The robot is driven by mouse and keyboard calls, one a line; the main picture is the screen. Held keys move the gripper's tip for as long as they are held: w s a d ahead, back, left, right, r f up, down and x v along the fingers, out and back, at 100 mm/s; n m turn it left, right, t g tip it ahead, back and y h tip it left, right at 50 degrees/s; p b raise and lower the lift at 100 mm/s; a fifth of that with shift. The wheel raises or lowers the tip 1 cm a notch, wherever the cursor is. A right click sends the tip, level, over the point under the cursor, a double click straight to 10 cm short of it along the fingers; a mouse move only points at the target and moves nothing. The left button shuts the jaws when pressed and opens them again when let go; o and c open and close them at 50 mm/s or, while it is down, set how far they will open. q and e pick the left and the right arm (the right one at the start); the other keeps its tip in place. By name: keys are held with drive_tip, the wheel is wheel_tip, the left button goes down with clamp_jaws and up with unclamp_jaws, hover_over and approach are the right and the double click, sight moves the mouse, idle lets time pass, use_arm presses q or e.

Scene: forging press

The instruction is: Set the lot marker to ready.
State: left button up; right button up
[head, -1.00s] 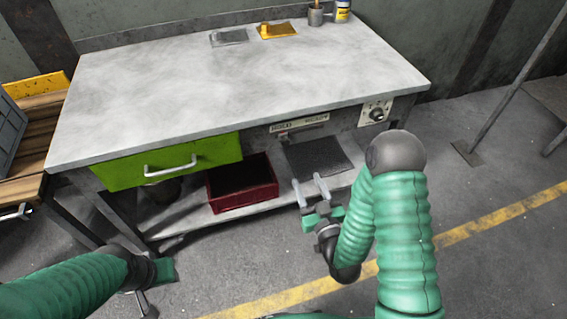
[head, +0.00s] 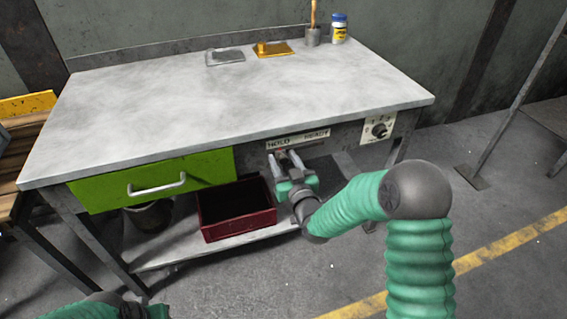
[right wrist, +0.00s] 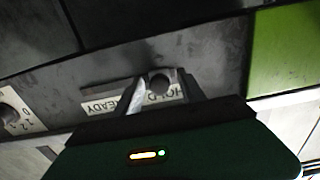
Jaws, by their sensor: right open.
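The lot marker's label plate, reading HOLD and READY (head: 314,136), is on the bench's front rail, HOLD at left and READY at right. My right gripper (head: 284,160) is open in front of the HOLD end, fingers pointing at the rail. In the right wrist view the label (right wrist: 103,105) appears upside down. A dark round knob (right wrist: 159,84) shows between the right gripper's fingertips (right wrist: 156,90) at HOLD; I cannot tell whether they touch it. In the head view the gripper mostly hides the marker. Only a bit of my left gripper (head: 157,312) shows at the bottom edge; its fingers are out of frame.
A numbered dial (head: 379,130) is right of the label. A green drawer (head: 110,189) is at left. A red bin (head: 236,228) sits on the lower shelf. On the bench (head: 200,105) are grey and yellow plates, a cup and a bottle at the back.

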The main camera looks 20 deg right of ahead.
drive_tip(key=shift+w+a, duration=0.1)
drive_tip(key=shift+w, duration=0.05)
drive_tip(key=c, duration=0.4)
clamp_jaws()
idle(1.0)
